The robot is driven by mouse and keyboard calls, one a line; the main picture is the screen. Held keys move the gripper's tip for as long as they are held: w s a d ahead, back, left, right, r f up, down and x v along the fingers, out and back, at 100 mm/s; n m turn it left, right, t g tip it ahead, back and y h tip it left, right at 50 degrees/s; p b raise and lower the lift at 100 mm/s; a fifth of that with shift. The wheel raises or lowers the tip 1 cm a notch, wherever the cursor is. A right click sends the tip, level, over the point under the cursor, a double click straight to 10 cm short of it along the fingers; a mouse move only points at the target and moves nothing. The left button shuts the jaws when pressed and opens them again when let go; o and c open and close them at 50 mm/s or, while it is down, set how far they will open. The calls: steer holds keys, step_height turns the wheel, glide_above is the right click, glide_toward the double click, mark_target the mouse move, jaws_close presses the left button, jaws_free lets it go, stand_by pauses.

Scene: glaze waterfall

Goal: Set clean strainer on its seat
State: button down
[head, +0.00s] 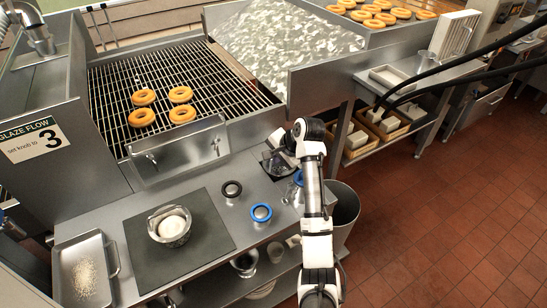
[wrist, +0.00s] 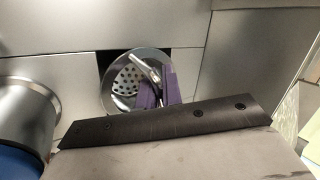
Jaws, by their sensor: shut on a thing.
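A round metal strainer (wrist: 127,80) with a perforated face shows in the wrist view, tilted toward the camera. My gripper (wrist: 157,92), with purple finger pads, is shut on a thin metal part at the strainer's right side. A dark square patch (wrist: 104,60) shows behind the strainer; I cannot tell whether it is the seat or whether the strainer touches it. In the head view my gripper (head: 277,160) is low over the right end of the steel counter, and the strainer is too small and covered to make out clearly.
A blue-ringed jar (head: 261,213) and a black-ringed jar (head: 232,190) stand on the counter near my gripper. A bowl (head: 169,226) sits on a dark mat (head: 212,232), left of them. Doughnuts (head: 143,97) lie on the grate (head: 215,85). A grey bin (head: 346,203) stands at the counter's right end.

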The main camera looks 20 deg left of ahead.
steer(key=shift+f, duration=0.45)
stand_by(0.4)
steer(key=c, duration=1.5)
jaws_free()
steer(key=d+r+p, duration=0.1)
steer(key=d+r, duration=0.1)
steer(key=r, duration=0.5)
steer(key=s+d+r+p, duration=0.1)
steer(key=d+r, duration=0.2)
steer(key=r, duration=0.4)
steer(key=s+d+r+p, duration=0.1)
steer(key=d+r, duration=0.1)
steer(key=r, duration=0.5)
steer(key=shift+s+d+r+p, duration=0.15)
steer(key=shift+s+r+p, duration=0.05)
steer(key=shift+p, duration=0.15)
